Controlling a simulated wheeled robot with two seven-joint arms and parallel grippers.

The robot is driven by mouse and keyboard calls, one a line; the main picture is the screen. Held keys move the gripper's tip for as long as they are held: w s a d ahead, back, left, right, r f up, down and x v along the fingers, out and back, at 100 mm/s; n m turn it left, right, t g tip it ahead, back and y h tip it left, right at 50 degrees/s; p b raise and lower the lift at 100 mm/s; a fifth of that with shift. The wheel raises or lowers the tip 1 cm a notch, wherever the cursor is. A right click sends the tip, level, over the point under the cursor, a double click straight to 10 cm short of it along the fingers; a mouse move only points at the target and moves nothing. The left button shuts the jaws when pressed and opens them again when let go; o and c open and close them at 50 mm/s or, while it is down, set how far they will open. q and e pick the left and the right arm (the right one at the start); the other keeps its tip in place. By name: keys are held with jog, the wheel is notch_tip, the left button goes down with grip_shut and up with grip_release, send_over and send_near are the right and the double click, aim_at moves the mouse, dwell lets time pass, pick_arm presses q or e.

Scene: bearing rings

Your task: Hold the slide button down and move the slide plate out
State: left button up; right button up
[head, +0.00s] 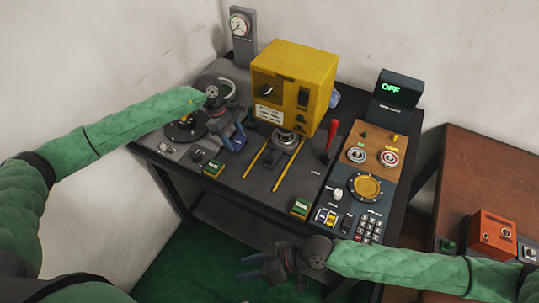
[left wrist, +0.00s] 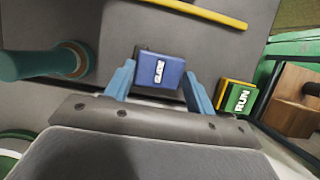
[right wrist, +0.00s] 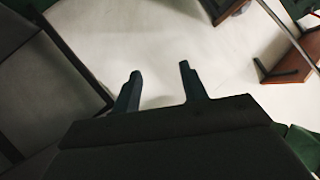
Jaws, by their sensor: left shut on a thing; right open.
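The slide button is a blue block with a white label (left wrist: 160,72), whose lettering I cannot read surely. It also shows in the head view (head: 240,144). My left gripper (head: 232,136) is at the block, its two blue fingers on either side, shut on it. Whether the button is pressed down I cannot tell. The slide plate (head: 283,142) appears to be the dark piece under the yellow press, between two yellow rails (head: 257,160). My right gripper (head: 246,268) is open and empty, below the bench's front edge. The right wrist view shows only floor between its fingers (right wrist: 158,82).
The yellow press (head: 290,80) stands at the back middle. A RUN button (left wrist: 238,98) is right of the blue block. A red lever (head: 330,140) and a control panel (head: 360,190) stand on the right. A brown table (head: 480,180) is further right. The bench front between the rails is clear.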

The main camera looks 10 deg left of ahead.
jog(key=w+d+r+n+h, duration=0.1)
jog(key=w+r+h, duration=0.2)
jog(key=w, duration=0.2)
jog(key=w+d+r+n+g+h, duration=0.1)
jog(key=w+d+r+n+h, duration=0.1)
jog(key=w, duration=0.3)
jog(key=w+d+r+n+h, duration=0.1)
jog(key=w+r+n+h, duration=0.1)
jog(key=w+r+h, duration=0.2)
jog(key=shift+w+d+h, duration=0.35)
jog(key=shift+w+h, duration=0.05)
jog(key=shift+w, duration=0.05)
jog(key=w+r+m+t+h, duration=0.1)
jog(key=w+r+h, duration=0.1)
jog(key=w+r, duration=0.3)
notch_tip(320, 180, up, 5)
jog(key=m+t+h, duration=0.1)
jog(key=m+t, duration=0.2)
jog(key=m, duration=0.3)
send_over(269, 158)
notch_tip(269, 158, down, 11)
jog(key=shift+r, duration=0.15)
grip_shut()
